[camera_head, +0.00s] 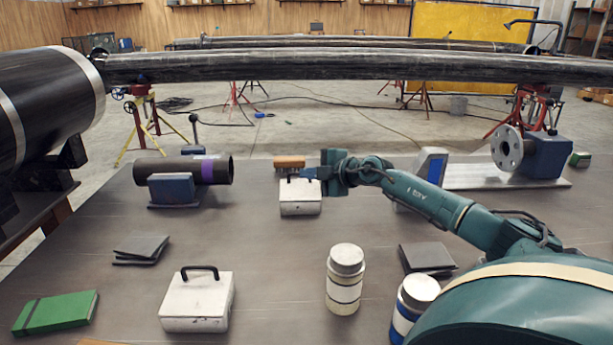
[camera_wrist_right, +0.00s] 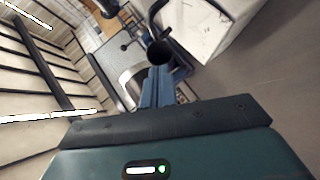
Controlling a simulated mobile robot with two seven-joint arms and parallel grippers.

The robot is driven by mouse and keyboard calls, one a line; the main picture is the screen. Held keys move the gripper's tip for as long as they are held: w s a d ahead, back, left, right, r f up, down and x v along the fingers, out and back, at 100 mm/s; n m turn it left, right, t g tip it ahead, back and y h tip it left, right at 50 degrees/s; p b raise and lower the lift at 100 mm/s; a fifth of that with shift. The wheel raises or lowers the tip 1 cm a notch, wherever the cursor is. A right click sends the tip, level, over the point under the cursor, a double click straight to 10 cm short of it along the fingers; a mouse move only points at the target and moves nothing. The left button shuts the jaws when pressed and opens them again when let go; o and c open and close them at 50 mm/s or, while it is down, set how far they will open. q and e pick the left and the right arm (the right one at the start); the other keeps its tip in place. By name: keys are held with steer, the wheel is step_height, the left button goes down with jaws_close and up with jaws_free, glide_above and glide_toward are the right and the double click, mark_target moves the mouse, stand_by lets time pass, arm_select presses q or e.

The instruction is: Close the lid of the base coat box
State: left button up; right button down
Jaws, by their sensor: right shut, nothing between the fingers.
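Two white boxes with black handles stand on the grey table, and I cannot read which one is the base coat box. The far white box (camera_head: 300,205) is at my right gripper. The near white box (camera_head: 196,305) has its lid down and its handle upright. My right gripper (camera_head: 308,173) is shut and empty, at the top of the far box beside its handle. In the right wrist view the blue fingertips (camera_wrist_right: 160,75) are together, close to the black handle (camera_wrist_right: 161,52) of the white box (camera_wrist_right: 196,27). The arm partly hides that box's top, so its lid position is unclear. My left gripper is not in view.
A brown brush (camera_head: 289,162) lies behind the far box. A dark pipe on a blue block (camera_head: 172,188) stands left. Two white jars (camera_head: 345,280) (camera_head: 416,300), a green book (camera_head: 55,312) and grey folded pieces (camera_head: 142,247) lie nearer. The table's middle is clear.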

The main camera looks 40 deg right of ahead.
mark_target(295, 174)
steer(key=shift+w+d+f+b, duration=0.25)
steer(key=shift+w+f+b, duration=0.55)
steer(key=shift+b, duration=0.45)
steer(key=shift+w+d+f+b, duration=0.1)
steer(key=shift+w+d+b, duration=0.2)
steer(key=shift+b, duration=0.25)
steer(key=shift+w+d+f+b, duration=0.15)
steer(key=shift+w+d+b, duration=0.2)
steer(key=shift+b, duration=0.3)
steer(key=shift+w+d, duration=0.15)
steer(key=shift+w, duration=0.1)
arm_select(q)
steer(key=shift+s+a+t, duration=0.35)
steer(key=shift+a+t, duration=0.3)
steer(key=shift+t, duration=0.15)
